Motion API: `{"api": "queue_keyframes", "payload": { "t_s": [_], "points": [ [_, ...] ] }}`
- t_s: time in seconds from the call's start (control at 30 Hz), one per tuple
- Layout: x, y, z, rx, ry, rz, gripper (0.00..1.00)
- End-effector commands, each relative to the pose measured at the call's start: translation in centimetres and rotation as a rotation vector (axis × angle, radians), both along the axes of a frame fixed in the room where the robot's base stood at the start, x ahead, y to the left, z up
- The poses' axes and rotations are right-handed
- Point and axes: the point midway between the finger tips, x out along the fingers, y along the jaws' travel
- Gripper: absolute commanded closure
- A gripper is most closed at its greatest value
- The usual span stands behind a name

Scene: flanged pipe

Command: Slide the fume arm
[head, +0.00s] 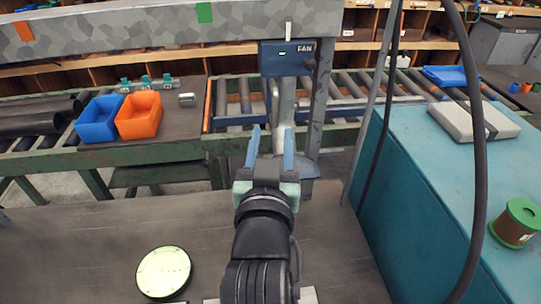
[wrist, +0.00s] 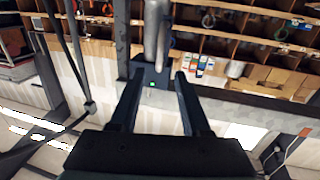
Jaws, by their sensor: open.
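A grey mottled overhead rail (head: 140,28) crosses the top of the head view, with an orange mark (head: 24,31) at its left and a green mark (head: 204,13) nearer the middle. The fume arm's dark blue FAN box (head: 285,58) hangs at the rail, right of the green mark, with a white pointer (head: 288,32) above it. Grey uprights (head: 318,100) run down below the box. My gripper (head: 270,131) is open, fingers pointing up and forward below the box. In the wrist view a grey tube (wrist: 154,30) lies just beyond the open fingertips (wrist: 160,72); contact cannot be told.
A roller conveyor (head: 235,95) and shelves lie behind. A blue bin (head: 98,118) and an orange bin (head: 139,115) stand at left. A teal bench (head: 425,170) at right holds a grey slab (head: 473,121) and a spool (head: 516,222). A dark cable (head: 477,130) hangs at right.

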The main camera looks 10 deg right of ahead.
Motion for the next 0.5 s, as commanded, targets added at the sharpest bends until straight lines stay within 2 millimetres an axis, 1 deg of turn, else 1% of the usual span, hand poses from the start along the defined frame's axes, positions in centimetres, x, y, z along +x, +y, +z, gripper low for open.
{"api": "queue_keyframes", "payload": {
  "t_s": [0.03,0.1,0.2,0.3,0.5],
  "points": [
    [-0.7,0.2,-0.2,0.000,-0.001,0.001,0.53],
    [-1.5,0.3,-0.2,0.000,0.001,0.001,0.53],
    [-2.2,0.5,-0.1,0.001,0.000,0.001,0.53],
    [-2.5,0.5,0.0,0.001,0.000,0.001,0.53],
    [-2.6,0.6,0.0,0.001,0.000,0.001,0.53]
  ]
}}
